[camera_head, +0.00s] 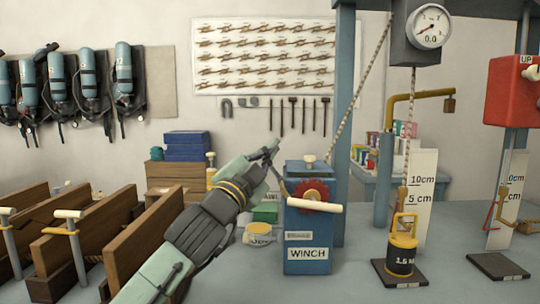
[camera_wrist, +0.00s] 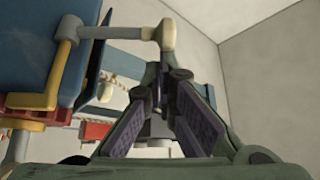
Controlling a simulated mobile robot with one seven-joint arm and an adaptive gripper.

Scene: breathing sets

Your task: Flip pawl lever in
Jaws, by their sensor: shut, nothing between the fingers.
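The blue winch (camera_head: 307,240) stands on the bench in the head view, with a red toothed wheel (camera_head: 311,192) and a cream crank handle (camera_head: 315,205) on its front. A small cream knob (camera_head: 309,158) stands on its top. A partly hidden label ending in "AWL" (camera_head: 270,196) shows left of it; the pawl lever itself is hard to make out. My gripper (camera_head: 274,147) is shut and empty, up and left of the winch top. In the wrist view, my gripper (camera_wrist: 161,80) has a grey bent rod with a cream knob (camera_wrist: 165,35) just beyond its fingertips; contact is unclear.
A blue post (camera_head: 342,140) rises behind the winch. Wooden racks (camera_head: 130,240) fill the left. A tape-like roll (camera_head: 259,234) lies beside the winch.

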